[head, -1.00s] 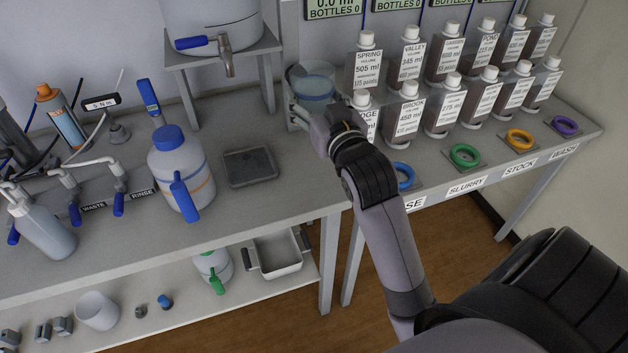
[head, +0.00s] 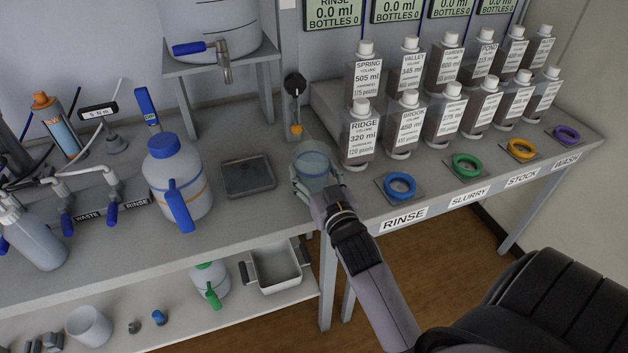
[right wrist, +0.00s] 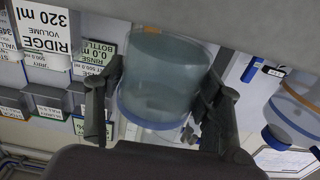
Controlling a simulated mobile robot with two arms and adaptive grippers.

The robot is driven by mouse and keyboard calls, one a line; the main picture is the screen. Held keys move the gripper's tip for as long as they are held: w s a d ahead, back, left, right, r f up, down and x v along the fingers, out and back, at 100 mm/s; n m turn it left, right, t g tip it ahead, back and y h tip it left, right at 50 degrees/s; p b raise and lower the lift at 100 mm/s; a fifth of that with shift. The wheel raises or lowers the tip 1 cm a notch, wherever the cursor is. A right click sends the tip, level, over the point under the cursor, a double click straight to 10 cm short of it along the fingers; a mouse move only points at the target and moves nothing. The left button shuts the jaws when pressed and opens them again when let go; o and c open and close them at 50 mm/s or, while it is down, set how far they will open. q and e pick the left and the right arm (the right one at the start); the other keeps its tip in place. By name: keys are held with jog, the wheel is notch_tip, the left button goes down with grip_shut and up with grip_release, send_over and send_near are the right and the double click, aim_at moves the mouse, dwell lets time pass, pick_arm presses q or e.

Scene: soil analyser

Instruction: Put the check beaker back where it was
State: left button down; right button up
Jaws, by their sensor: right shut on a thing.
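The check beaker (head: 314,158) is a clear cup with a bluish-grey tint, and it seems to hold liquid. My right gripper (head: 317,184) is shut on its sides, near the bench's front edge and just left of the RIDGE bottle. In the right wrist view the beaker (right wrist: 165,80) sits between the two dark fingers (right wrist: 160,105). Whether its base touches the bench is hidden. My left gripper is not in view.
A dark square plate (head: 248,176) lies left of the beaker, with a blue-lidded jug (head: 178,160) beyond it. The RIDGE bottle (head: 361,135) and several others stand close right. Coloured rings, including a blue one (head: 400,186), line the right bench's front.

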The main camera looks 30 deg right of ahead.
jog(key=shift+f, duration=1.05)
jog(key=shift+f, duration=0.15)
jog(key=o, duration=1.4)
